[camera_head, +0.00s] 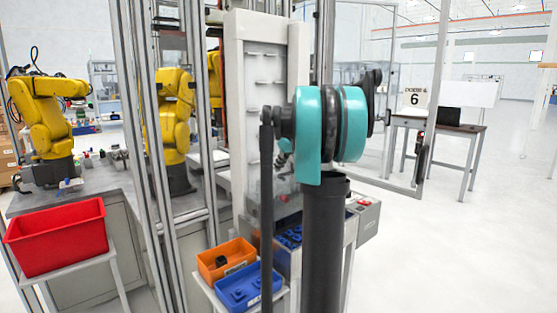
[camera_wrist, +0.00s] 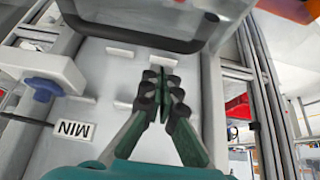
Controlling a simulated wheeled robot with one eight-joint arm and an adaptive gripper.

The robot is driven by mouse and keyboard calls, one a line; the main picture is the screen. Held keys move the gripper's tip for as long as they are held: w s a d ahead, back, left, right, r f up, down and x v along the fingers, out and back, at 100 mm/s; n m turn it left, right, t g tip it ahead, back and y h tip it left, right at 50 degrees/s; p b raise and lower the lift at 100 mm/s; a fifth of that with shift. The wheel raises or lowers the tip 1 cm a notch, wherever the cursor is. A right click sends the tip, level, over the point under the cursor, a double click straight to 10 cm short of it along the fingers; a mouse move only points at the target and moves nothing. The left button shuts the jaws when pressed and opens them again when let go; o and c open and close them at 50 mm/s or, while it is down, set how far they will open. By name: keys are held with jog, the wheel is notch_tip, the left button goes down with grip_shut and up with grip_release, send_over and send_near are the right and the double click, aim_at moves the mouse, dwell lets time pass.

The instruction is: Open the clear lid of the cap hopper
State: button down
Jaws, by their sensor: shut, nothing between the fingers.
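The cap hopper (camera_head: 265,62) is a tall pale panel with short ledges, behind my arm in the head view. In the wrist view its light back wall (camera_wrist: 105,80) fills the middle. The clear lid (camera_wrist: 150,37) appears there as a see-through pane with a dark rounded edge across the top. My gripper (camera_wrist: 161,74) is shut and empty, its fingertips just below that edge in the picture. I cannot tell whether they touch the lid. My gripper cannot be made out in the head view.
The wrist view shows a blue knob (camera_wrist: 42,88) and a MIN label (camera_wrist: 73,131) at left. In the head view, a red bin (camera_head: 58,240), an orange bin (camera_head: 226,258) and a blue bin (camera_head: 246,286) stand low. Metal posts (camera_head: 130,120) rise left; open floor lies right.

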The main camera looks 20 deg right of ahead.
jog(key=shift+s+d+f, duration=0.15)
jog(key=shift+s, duration=0.3)
jog(key=shift+s+d+f, duration=0.15)
jog(key=shift+s, duration=0.25)
jog(key=s, duration=0.2)
jog(key=s+d, duration=0.1)
jog(key=shift+s+d+r, duration=0.1)
jog(key=shift+s+r, duration=0.15)
jog(key=shift+w, duration=0.1)
